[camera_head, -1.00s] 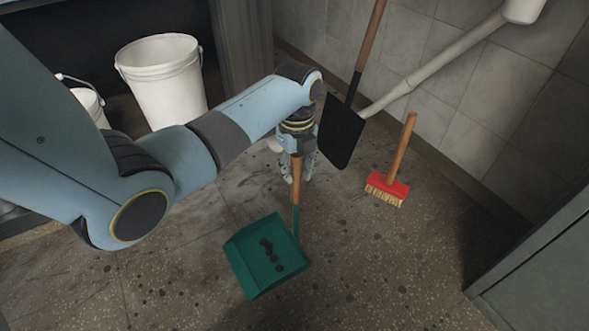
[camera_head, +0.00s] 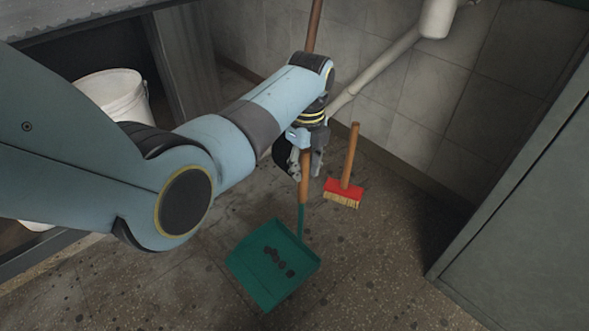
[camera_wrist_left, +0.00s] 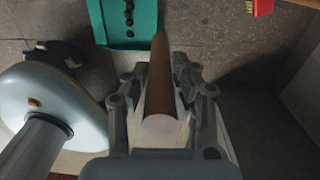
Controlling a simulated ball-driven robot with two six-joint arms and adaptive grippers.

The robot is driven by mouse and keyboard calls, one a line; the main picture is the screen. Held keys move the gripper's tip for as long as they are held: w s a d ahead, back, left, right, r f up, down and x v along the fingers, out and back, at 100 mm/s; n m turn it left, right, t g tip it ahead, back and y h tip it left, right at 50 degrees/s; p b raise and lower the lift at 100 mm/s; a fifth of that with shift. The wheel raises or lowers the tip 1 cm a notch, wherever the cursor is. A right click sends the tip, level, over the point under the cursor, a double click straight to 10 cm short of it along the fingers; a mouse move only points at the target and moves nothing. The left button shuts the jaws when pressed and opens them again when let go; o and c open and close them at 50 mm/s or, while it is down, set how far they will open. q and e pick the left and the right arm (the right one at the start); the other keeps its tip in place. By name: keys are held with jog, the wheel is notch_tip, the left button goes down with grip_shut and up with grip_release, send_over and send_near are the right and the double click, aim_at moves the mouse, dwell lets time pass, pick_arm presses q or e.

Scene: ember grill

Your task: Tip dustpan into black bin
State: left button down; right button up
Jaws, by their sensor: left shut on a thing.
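A green dustpan (camera_head: 250,272) with a wooden upper handle hangs below my left gripper (camera_head: 305,165) in the head view. Several dark lumps (camera_head: 279,262) lie in its pan. My left gripper is shut on the wooden handle. In the left wrist view the handle (camera_wrist_left: 160,90) runs between the fingers (camera_wrist_left: 160,100), and part of the green pan (camera_wrist_left: 145,25) shows at the top with dark lumps in it. I cannot tell how far the pan is above the floor. No black bin can be made out. My right gripper is not in view.
A red-headed broom (camera_head: 344,190) stands near the tiled wall (camera_head: 405,120). A white bucket (camera_head: 115,97) is at the back left, partly hidden by my arm. A grey cabinet (camera_head: 520,200) stands at the right. The floor front right of the dustpan is clear.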

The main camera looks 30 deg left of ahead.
pick_arm(q)
jog(key=shift+g, duration=0.5)
jog(key=shift+r+p, duration=1.35)
jog(key=shift+r, duration=1.05)
